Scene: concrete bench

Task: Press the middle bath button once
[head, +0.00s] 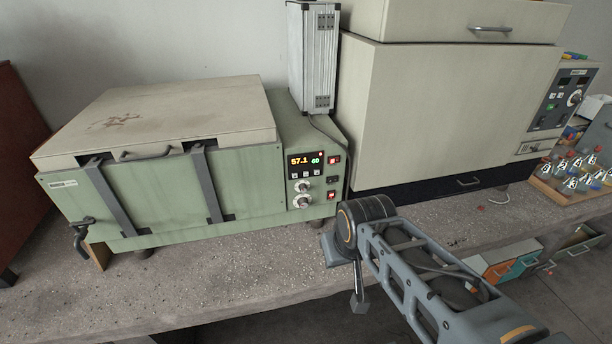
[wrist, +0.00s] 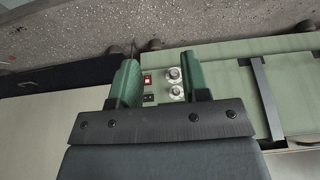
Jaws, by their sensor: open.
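The green bath (head: 150,215) stands on the bench at the left, with a pale lid on top. Its control panel at the right end has a lit display (head: 305,160) reading 57.1 and 60. Below the display is a row of small buttons, with the middle button (head: 306,174) at its centre. In the wrist view my gripper (wrist: 158,60) is open and empty. Two knobs (wrist: 174,73) and a red switch (wrist: 147,79) show between its green fingers. The display and the small buttons are hidden there behind the gripper body. I cannot make out the fingertips in the head view.
Two knobs (head: 302,194) sit below the buttons, and a red rocker switch (head: 334,160) is right of the display. A silver case (head: 313,60) stands behind the panel. A large beige oven (head: 450,110) stands to the right. The bench front (head: 200,285) is clear.

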